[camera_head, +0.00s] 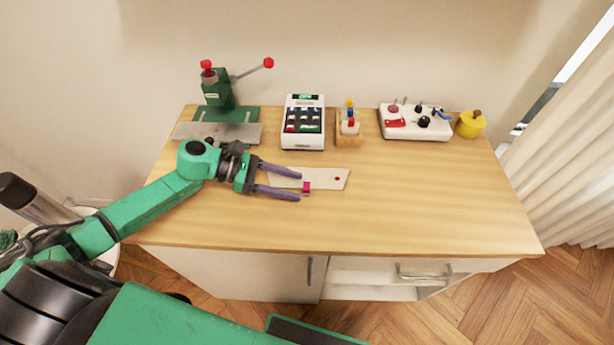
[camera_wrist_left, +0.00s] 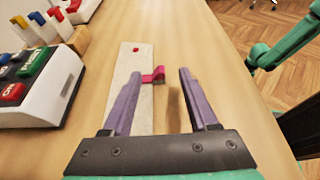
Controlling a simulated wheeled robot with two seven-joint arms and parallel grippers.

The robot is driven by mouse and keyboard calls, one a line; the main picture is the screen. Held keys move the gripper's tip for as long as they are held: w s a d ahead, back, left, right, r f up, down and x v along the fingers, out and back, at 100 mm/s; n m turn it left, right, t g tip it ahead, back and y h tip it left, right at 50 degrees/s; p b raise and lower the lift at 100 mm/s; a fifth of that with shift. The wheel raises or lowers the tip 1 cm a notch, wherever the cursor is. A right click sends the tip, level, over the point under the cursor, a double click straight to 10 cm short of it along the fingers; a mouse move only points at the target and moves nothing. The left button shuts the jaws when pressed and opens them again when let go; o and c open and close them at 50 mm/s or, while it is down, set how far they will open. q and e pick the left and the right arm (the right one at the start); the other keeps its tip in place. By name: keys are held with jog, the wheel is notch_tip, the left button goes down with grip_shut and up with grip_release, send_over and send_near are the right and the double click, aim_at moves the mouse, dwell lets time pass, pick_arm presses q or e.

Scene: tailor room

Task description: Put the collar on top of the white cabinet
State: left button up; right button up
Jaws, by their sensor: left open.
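A flat beige strip (camera_head: 325,179) with a red dot lies on the wooden top. It appears to be the collar, and it shows in the left wrist view (camera_wrist_left: 127,65). A small pink-red tab (camera_head: 306,188) sits at its near edge and also shows in the left wrist view (camera_wrist_left: 153,76). My left gripper (camera_head: 300,187) is open and empty, its purple fingers pointing right. In the left wrist view its fingertips (camera_wrist_left: 161,72) frame the tab, with the left finger over the strip. Contact cannot be told. The white cabinet (camera_head: 235,274) is under the wooden top. My right gripper is not seen.
Along the back stand a green press (camera_head: 218,92), a white keypad device (camera_head: 303,130), a small wooden holder (camera_head: 348,139), a white tool tray (camera_head: 414,133) and a yellow pot (camera_head: 471,125). The wooden top's front and right side (camera_head: 430,210) are clear.

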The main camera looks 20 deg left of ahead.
aim_at(305, 187)
pick_arm(q)
jog(key=p+x, duration=0.1)
jog(key=x, duration=0.3)
jog(key=shift+w+d, duration=0.15)
jog(key=shift+w, duration=0.05)
grip_shut()
jog(key=shift+r, duration=0.1)
